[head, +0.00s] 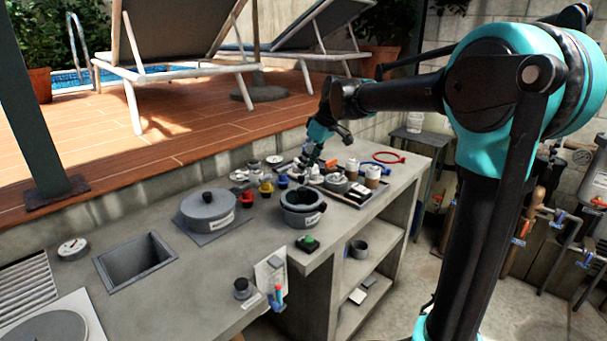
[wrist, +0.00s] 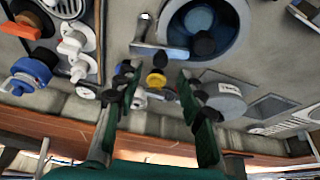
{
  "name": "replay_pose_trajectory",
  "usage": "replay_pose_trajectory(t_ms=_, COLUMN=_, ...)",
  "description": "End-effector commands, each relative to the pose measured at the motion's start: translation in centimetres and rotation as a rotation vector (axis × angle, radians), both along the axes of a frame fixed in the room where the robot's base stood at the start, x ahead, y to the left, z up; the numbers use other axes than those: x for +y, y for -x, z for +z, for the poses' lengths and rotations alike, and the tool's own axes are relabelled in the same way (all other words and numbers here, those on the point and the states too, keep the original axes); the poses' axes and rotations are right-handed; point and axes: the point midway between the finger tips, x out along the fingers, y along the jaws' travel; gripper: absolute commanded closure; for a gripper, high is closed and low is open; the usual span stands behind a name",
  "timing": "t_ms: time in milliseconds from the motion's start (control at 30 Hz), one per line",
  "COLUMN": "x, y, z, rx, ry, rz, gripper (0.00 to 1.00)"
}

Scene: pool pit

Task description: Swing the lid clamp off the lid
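A round grey vessel (head: 302,218) with a label stands on the counter below my gripper (head: 312,163). In the wrist view its round top (wrist: 232,50) shows a grey rim, a blue-grey inside and a dark round piece at the middle. A grey bar (wrist: 158,52) with a blue part and a black knob (wrist: 204,47) lies at its edge; it looks like the lid clamp, but I cannot tell for sure. My gripper (wrist: 155,74) is open, its fingers apart with nothing held. The bar lies just beyond the fingertips, with no contact visible.
A lidded grey pot (head: 208,206) stands to the left. Yellow (head: 266,189) and red (head: 247,199) knobbed pieces stand between the two. A tray (head: 368,196) of small parts is at the right.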

Motion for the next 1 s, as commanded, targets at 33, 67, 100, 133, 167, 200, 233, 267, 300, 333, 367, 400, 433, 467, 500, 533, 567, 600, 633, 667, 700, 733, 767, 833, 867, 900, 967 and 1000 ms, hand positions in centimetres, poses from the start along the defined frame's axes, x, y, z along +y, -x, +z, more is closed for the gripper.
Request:
replay_pose_trajectory(t_ms=33, x=0.4, y=-0.2, z=-0.9, rx=0.000, ry=0.000, rz=0.001, gripper=0.61)
replay_pose_trajectory(t_ms=67, x=0.5, y=-0.3, z=-1.4, rx=0.000, ry=0.000, rz=0.001, gripper=0.61)
replay_pose_trajectory(t_ms=100, x=0.7, y=-0.4, z=-1.9, rx=0.000, ry=0.000, rz=0.001, gripper=0.61)
replay_pose_trajectory(t_ms=133, x=0.9, y=-0.5, z=-2.3, rx=0.000, ry=0.000, rz=0.001, gripper=0.61)
replay_pose_trajectory(t_ms=167, x=1.0, y=-0.5, z=-2.6, rx=0.000, ry=0.000, rz=0.000, gripper=0.61)
replay_pose_trajectory(t_ms=200, x=1.1, y=-0.7, z=-3.0, rx=0.000, ry=0.000, rz=0.000, gripper=0.61)
replay_pose_trajectory(t_ms=233, x=1.2, y=-0.7, z=-3.3, rx=0.000, ry=0.000, rz=0.000, gripper=0.61)
replay_pose_trajectory(t_ms=267, x=1.3, y=-0.8, z=-3.5, rx=0.001, ry=0.001, rz=0.000, gripper=0.61)
replay_pose_trajectory(t_ms=300, x=1.4, y=-0.8, z=-3.8, rx=0.001, ry=0.001, rz=0.000, gripper=0.61)
replay_pose_trajectory(t_ms=333, x=1.4, y=-0.8, z=-3.9, rx=0.001, ry=0.001, rz=0.000, gripper=0.61)
replay_pose_trajectory(t_ms=367, x=1.4, y=-0.8, z=-4.0, rx=0.001, ry=0.001, rz=0.000, gripper=0.61)
replay_pose_trajectory(t_ms=400, x=1.5, y=-0.9, z=-4.1, rx=0.001, ry=0.001, rz=0.000, gripper=0.61)
replay_pose_trajectory(t_ms=433, x=1.5, y=-0.9, z=-4.2, rx=0.001, ry=0.001, rz=0.000, gripper=0.61)
replay_pose_trajectory(t_ms=467, x=1.5, y=-0.9, z=-4.2, rx=0.001, ry=0.001, rz=0.000, gripper=0.61)
replay_pose_trajectory(t_ms=500, x=1.5, y=-0.9, z=-4.3, rx=0.001, ry=0.001, rz=0.000, gripper=0.61)
replay_pose_trajectory(t_ms=533, x=1.5, y=-0.9, z=-4.3, rx=0.001, ry=0.001, rz=0.000, gripper=0.61)
replay_pose_trajectory(t_ms=567, x=1.5, y=-0.9, z=-4.3, rx=0.001, ry=0.001, rz=0.000, gripper=0.61)
replay_pose_trajectory(t_ms=600, x=1.5, y=-0.9, z=-4.3, rx=0.001, ry=0.001, rz=0.000, gripper=0.61)
replay_pose_trajectory(t_ms=633, x=1.5, y=-0.9, z=-4.3, rx=0.001, ry=0.001, rz=0.000, gripper=0.61)
replay_pose_trajectory(t_ms=667, x=1.5, y=-0.9, z=-4.2, rx=0.001, ry=0.001, rz=0.000, gripper=0.61)
replay_pose_trajectory(t_ms=700, x=1.5, y=-0.9, z=-4.2, rx=0.001, ry=0.001, rz=0.000, gripper=0.64)
replay_pose_trajectory(t_ms=733, x=1.5, y=-0.9, z=-4.2, rx=0.001, ry=0.001, rz=0.000, gripper=0.67)
replay_pose_trajectory(t_ms=767, x=1.5, y=-0.9, z=-4.2, rx=0.001, ry=0.001, rz=0.000, gripper=0.71)
replay_pose_trajectory(t_ms=833, x=1.5, y=-0.9, z=-4.2, rx=0.001, ry=0.001, rz=0.000, gripper=0.80)
replay_pose_trajectory(t_ms=867, x=1.5, y=-0.9, z=-4.2, rx=0.001, ry=0.001, rz=0.000, gripper=0.83)
replay_pose_trajectory(t_ms=900, x=1.5, y=-0.9, z=-4.2, rx=0.000, ry=0.000, rz=0.000, gripper=0.88)
replay_pose_trajectory(t_ms=967, x=1.5, y=-0.9, z=-4.2, rx=0.000, ry=0.000, rz=0.000, gripper=0.96)
replay_pose_trajectory(t_ms=1000, x=1.5, y=-0.9, z=-4.2, rx=0.000, ry=0.000, rz=0.000, gripper=1.00)
